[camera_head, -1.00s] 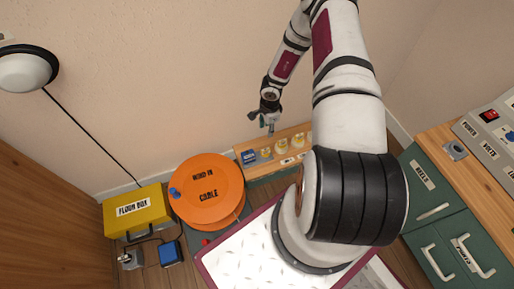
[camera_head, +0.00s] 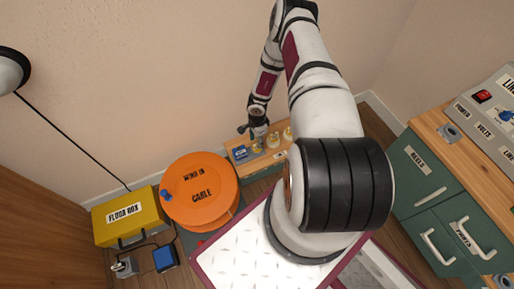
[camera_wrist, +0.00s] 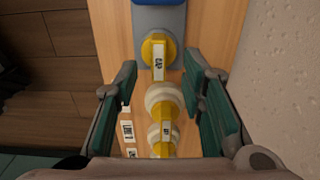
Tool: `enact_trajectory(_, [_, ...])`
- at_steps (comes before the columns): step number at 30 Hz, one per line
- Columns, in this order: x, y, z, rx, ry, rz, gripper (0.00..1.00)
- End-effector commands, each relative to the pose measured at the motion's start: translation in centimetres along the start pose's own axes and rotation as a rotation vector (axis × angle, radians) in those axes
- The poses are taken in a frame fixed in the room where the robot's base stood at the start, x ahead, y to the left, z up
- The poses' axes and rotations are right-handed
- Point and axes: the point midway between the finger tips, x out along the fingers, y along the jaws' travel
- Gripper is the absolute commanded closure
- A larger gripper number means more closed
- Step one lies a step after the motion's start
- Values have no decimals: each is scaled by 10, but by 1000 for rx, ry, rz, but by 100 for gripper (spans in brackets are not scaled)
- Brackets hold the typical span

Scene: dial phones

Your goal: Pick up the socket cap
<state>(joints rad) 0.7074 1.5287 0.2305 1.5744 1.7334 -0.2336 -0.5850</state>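A yellow round cap (camera_wrist: 159,50) shows in the wrist view, with a raised grip bar whose label seems to read CAP. It lies at the lower edge of a grey plate (camera_wrist: 174,20). My gripper (camera_wrist: 161,78) is open, with its green-padded fingers to the left and right of the row of items and nothing held between them. In the head view my gripper (camera_head: 259,134) hangs over the small wooden shelf, close above the yellow piece (camera_head: 257,148) beside a blue item (camera_head: 240,152). Whether the fingers reach the cap's height is unclear.
Cream, yellow-topped pieces (camera_wrist: 164,99) stand in line below the cap, between the fingers. The wooden shelf (camera_wrist: 116,30) runs along the wall. An orange cable reel (camera_head: 200,205) and yellow floor box (camera_head: 130,222) stand left. Green drawers (camera_head: 420,170) are at right.

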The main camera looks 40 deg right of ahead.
Motion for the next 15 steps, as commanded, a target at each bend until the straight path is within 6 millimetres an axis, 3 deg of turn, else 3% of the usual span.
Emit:
enact_trajectory(6, [35,2,3,0,-1,2,63])
enact_trajectory(15, [39,2,2,0,0,1,66])
